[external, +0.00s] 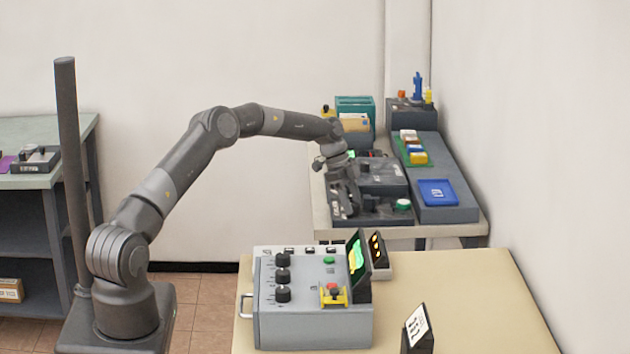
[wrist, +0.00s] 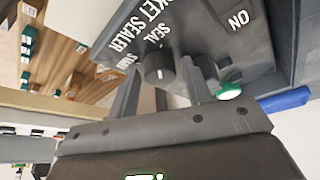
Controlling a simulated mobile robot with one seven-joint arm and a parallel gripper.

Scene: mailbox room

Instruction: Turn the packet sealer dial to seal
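The packet sealer (external: 383,174) is a dark grey machine on the far table; its lettered panel (wrist: 205,40) fills the top of the wrist view. Its dial (wrist: 156,75) is a small dark grey knob with a pale mark, just below the word SEAL. In the wrist view my gripper (wrist: 160,65) is open, with one finger on each side of the dial. I cannot tell whether either finger touches it. In the external view my gripper (external: 346,207) is low at the sealer's front left, and the dial is hidden there.
A green-topped button (wrist: 229,91) is close to the right finger; it also shows in the external view (external: 403,204). A blue tray (external: 437,192) is right of the sealer. A grey control box (external: 315,325) with knobs stands on the near table.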

